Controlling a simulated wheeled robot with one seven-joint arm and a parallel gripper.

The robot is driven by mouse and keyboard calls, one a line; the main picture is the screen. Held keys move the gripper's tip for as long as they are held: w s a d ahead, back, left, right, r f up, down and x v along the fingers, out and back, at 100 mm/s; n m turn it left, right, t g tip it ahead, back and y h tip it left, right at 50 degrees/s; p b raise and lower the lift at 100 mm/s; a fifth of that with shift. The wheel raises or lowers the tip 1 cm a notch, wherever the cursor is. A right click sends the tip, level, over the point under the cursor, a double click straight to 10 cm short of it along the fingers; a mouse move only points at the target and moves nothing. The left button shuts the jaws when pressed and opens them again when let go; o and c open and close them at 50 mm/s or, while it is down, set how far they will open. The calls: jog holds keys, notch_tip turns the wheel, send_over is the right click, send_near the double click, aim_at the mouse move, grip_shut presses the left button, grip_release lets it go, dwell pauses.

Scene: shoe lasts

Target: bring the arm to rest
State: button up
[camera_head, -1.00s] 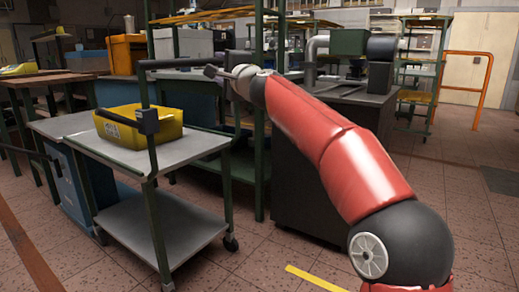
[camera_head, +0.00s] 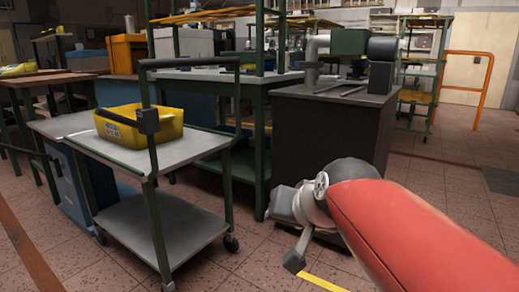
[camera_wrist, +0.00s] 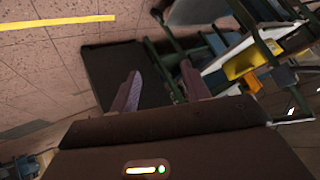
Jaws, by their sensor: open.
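My red arm (camera_head: 400,225) reaches in from the lower right of the head view. Its grey and white wrist end (camera_head: 297,207) hangs low over the floor, in front of the dark cabinet. In the wrist view my gripper (camera_wrist: 160,88) has its two fingers well apart, and nothing shows between them. The fingers are too hard to make out in the head view.
A grey trolley (camera_head: 190,148) with a yellow bin (camera_head: 160,128) stands left of my wrist. The dark cabinet (camera_head: 330,140) carries a machine. The bin also shows in the wrist view (camera_wrist: 240,62). Tiled floor (camera_head: 455,200) is open at the right.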

jog(key=s+d+f+n+g+h, duration=0.1)
jog(key=s+d+f+g+h, duration=0.1)
jog(key=s+d+f, duration=0.4)
jog(key=s+d+f+g+h, duration=0.1)
jog(key=s+d+f, duration=0.3)
jog(key=s+f, duration=0.4)
notch_tip(320, 180, up, 13)
jog(key=s+p, duration=0.1)
jog(key=p, duration=1.1)
jog(key=shift+r+p, duration=0.15)
jog(key=shift+p, duration=0.2)
jog(key=shift+s, duration=0.1)
